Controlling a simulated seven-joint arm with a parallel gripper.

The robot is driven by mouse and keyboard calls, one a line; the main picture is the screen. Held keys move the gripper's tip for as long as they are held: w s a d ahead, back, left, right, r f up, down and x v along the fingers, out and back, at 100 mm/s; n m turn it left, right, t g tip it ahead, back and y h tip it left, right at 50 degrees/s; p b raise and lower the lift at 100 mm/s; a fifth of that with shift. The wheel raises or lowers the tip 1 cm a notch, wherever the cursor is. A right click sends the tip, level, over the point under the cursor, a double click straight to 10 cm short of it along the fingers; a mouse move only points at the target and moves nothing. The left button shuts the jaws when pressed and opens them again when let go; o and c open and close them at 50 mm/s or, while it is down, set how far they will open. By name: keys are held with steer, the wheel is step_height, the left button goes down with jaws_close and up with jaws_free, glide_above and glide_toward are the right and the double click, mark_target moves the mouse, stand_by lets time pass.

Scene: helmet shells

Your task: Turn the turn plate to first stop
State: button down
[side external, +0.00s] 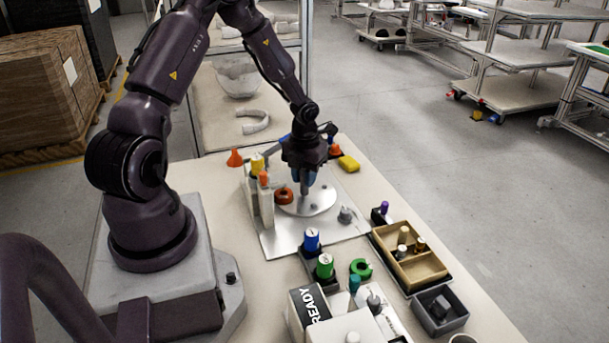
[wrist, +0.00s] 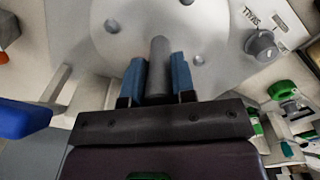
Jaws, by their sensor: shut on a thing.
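The turn plate (side external: 320,203) is a pale round disc on a flat metal base plate (side external: 276,240), in the middle of the table in the side view. In the wrist view the disc (wrist: 112,42) fills the upper middle and has small round studs on it. A grey upright post (wrist: 158,60) stands on the disc. My gripper (side external: 305,176) is over the disc, pointing down. In the wrist view its two blue-padded fingers (wrist: 157,76) are shut on the post, one on each side. The post's lower end (side external: 304,189) shows below the fingers in the side view.
An orange ring (side external: 284,196) lies at the disc's left edge, near a pale upright block (side external: 266,206). A grey knob (side external: 346,214) stands at its right. Blue (side external: 312,239) and green (side external: 325,265) capped bottles stand in front. A wooden tray (side external: 425,273) is at right.

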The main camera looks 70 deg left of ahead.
steer(key=shift+m, duration=0.4)
stand_by(0.4)
steer(key=c, duration=0.9)
jaws_free()
steer(key=shift+c, duration=0.2)
steer(key=shift+r, duration=0.1)
step_height(320, 180, up, 13)
